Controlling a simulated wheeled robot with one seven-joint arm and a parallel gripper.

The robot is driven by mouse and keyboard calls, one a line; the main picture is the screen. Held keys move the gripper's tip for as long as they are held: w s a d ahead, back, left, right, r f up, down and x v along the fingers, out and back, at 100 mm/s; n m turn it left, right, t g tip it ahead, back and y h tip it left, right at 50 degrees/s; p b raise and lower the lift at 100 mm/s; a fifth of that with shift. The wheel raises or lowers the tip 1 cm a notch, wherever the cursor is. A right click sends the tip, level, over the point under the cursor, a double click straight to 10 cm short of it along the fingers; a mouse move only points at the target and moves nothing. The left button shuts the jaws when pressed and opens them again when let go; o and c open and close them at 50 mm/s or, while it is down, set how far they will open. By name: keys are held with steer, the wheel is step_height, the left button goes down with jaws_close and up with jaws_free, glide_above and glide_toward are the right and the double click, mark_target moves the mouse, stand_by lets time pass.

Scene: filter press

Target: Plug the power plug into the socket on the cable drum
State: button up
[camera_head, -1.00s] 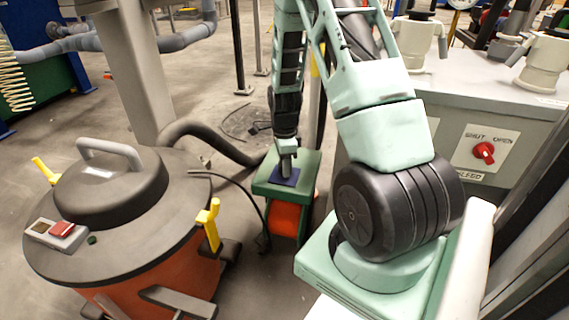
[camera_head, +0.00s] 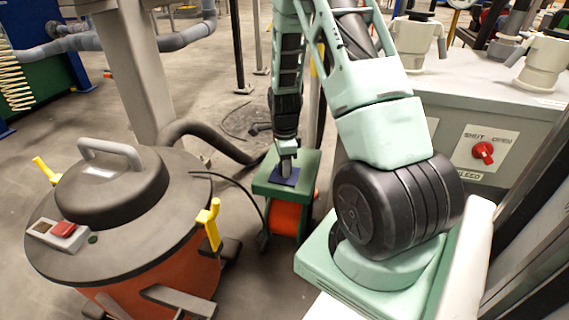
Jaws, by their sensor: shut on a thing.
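The cable drum has a green top (camera_head: 263,187) and an orange reel (camera_head: 287,219), and it stands on the floor in the middle of the picture. A dark blue socket plate (camera_head: 291,180) lies on its top. My gripper (camera_head: 286,168) points down right over this plate, its tips at or just above it. It is shut on the power plug, which is too small and too covered by the fingers to make out. I cannot tell whether the plug touches the socket. The socket opening is hidden under my gripper.
An orange and grey vacuum (camera_head: 120,250) with yellow clips stands to the left. Its dark hose (camera_head: 213,134) runs behind the drum, and a thin black cable (camera_head: 235,182) arcs down beside the drum. A grey cabinet (camera_head: 459,121) with a red knob (camera_head: 483,152) stands at right.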

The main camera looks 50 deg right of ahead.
steer(key=shift+f, duration=0.45)
steer(key=o, duration=1)
step_height(320, 180, up, 18)
steer(key=p, duration=0.7)
steer(key=shift+f, duration=0.25)
